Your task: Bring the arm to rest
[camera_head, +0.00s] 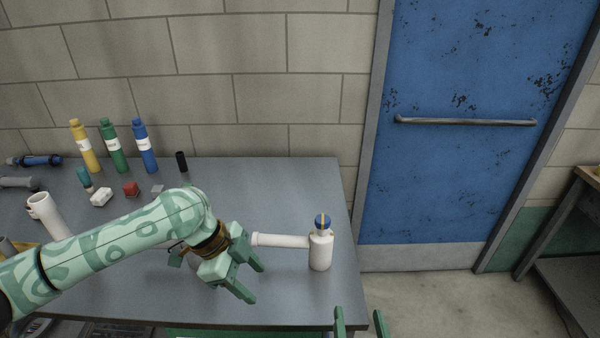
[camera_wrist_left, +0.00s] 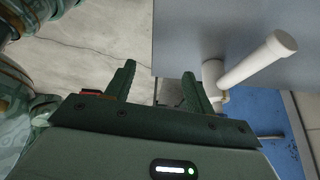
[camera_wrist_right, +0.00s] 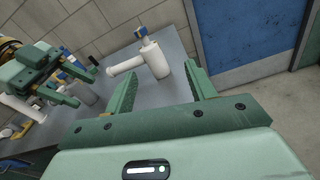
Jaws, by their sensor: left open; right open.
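My left gripper (camera_head: 257,284) is open and empty above the front part of the grey table (camera_head: 300,312). Its fingers also show in the left wrist view (camera_wrist_left: 158,72), with nothing between them. My right gripper (camera_head: 358,314) shows only its fingertips at the bottom edge of the head view, off the table's front right corner. It is open and empty in the right wrist view (camera_wrist_right: 161,72). My left gripper also shows at the left of the right wrist view (camera_wrist_right: 62,78).
A white bottle (camera_head: 320,252) with a blue cap and side tube stands near the table's right edge, right of my left gripper. Yellow (camera_head: 85,148), green (camera_head: 113,148) and blue (camera_head: 145,148) bottles stand at the back. A blue door (camera_head: 470,180) is at right.

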